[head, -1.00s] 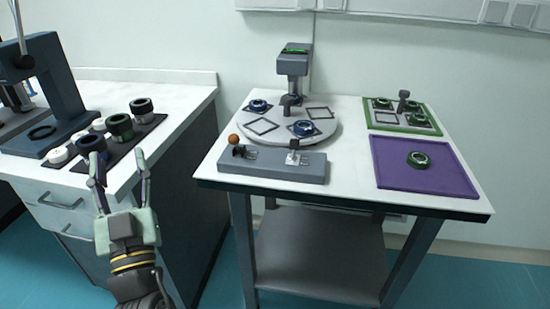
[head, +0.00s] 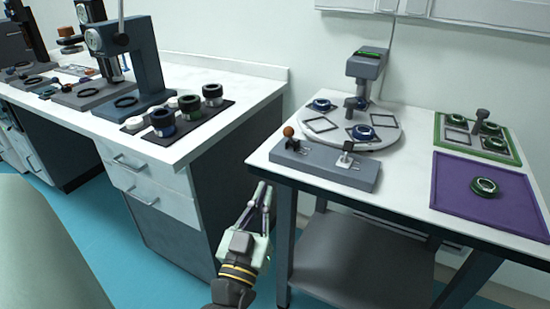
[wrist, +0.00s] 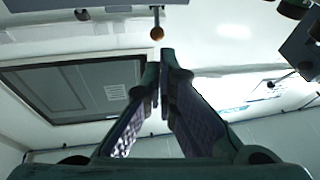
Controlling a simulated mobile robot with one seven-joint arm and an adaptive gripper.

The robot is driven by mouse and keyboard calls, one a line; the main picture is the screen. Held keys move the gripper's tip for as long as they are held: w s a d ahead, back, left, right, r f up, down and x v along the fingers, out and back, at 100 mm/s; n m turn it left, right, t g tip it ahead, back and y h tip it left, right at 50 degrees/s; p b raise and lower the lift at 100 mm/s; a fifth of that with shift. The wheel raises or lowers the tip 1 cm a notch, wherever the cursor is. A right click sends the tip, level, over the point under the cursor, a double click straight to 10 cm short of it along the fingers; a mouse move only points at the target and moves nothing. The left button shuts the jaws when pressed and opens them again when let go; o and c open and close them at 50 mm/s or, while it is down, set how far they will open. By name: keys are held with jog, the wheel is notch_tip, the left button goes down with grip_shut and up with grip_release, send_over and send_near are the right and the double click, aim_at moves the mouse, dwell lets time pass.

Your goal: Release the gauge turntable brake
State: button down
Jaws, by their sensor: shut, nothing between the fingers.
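The round gauge turntable (head: 345,136) sits on the right table, with a dark gauge post (head: 366,66) behind it. A grey block (head: 322,166) in front of it carries two levers. Which one is the brake cannot be told. My gripper (head: 266,187) is shut and empty, beside the table's front left corner, below and apart from the block. In the wrist view the ball knob (wrist: 157,33) shows just beyond the shut fingertips (wrist: 167,54).
A purple tray (head: 455,200) with a dark ring and a green-edged tray (head: 459,158) lie on the right. The table's front left edge (head: 300,178) is close to my fingers. The left bench (head: 235,80) holds lens-like cylinders and instruments. A floor gap lies between.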

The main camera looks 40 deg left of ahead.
aim_at(285, 135)
jog(key=p+x, duration=0.2)
jog(key=x, duration=0.4)
jog(key=p+x, duration=0.2)
jog(key=x, duration=0.4)
jog(key=shift+w+a+r, duration=0.1)
jog(key=shift+w+r, duration=0.1)
jog(key=shift+r, duration=0.1)
jog(key=shift+w+a, duration=0.25)
jog(key=shift+w, duration=0.3)
jog(key=shift+a, duration=0.15)
